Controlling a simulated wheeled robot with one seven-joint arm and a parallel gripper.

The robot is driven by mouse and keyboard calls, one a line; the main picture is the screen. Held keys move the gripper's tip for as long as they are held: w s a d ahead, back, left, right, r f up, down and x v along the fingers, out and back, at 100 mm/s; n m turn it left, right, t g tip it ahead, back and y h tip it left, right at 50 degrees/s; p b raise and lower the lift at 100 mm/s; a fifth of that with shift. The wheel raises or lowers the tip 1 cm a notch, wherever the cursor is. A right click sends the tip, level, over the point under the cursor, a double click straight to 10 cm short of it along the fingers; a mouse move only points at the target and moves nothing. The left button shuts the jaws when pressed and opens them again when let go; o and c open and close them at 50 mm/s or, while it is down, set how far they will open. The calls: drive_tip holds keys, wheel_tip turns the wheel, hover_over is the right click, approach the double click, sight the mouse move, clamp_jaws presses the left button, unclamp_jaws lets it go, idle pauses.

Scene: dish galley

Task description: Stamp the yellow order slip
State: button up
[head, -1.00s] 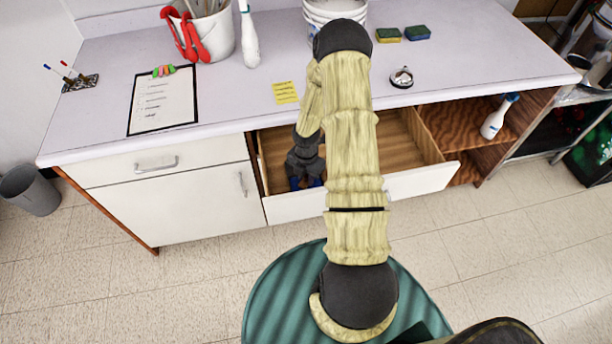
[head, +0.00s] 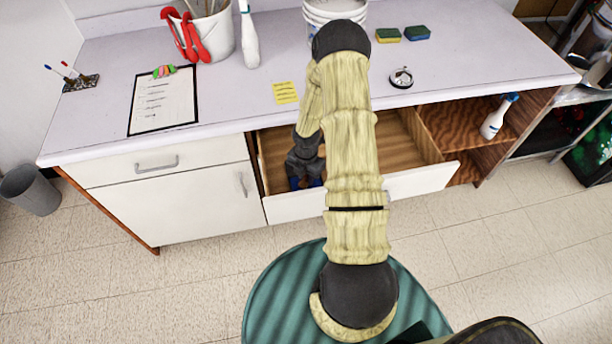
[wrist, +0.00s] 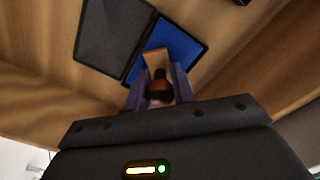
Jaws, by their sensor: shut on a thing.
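The yellow order slip (head: 285,92) lies flat on the counter near its front edge, left of my arm in the head view. My gripper (head: 305,182) is down inside the open drawer (head: 405,130). In the wrist view my gripper (wrist: 158,88) is shut on a stamp (wrist: 156,62) with a dark red-brown handle and a pale wooden block. The stamp is over the near part of a blue ink pad (wrist: 182,48), whose dark lid (wrist: 112,38) lies open beside it. I cannot tell whether the stamp touches the pad. My arm hides part of the drawer.
On the counter are a clipboard (head: 163,102), a pen holder (head: 80,83), a utensil tub (head: 210,30), a white bottle (head: 249,40), a service bell (head: 401,77) and two sponges (head: 388,35). The counter around the slip is mostly clear. The drawer walls surround my gripper.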

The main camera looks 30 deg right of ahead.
drive_tip(key=shift+s, duration=0.1)
idle(0.3)
wheel_tip(320, 180, up, 7)
drive_tip(key=p, duration=0.7)
idle(0.5)
drive_tip(key=shift+w+a+r+m, duration=0.2)
drive_tip(key=shift+a+r+m, duration=0.2)
drive_tip(key=shift+m, duration=0.2)
drive_tip(key=w+a+r+m+p, duration=0.1)
drive_tip(key=a+r+m+p, duration=0.8)
drive_tip(key=m, duration=1.3)
drive_tip(key=a+r, duration=0.3)
drive_tip(key=shift+w+a+m, duration=0.3)
drive_tip(key=shift+w+a, duration=0.1)
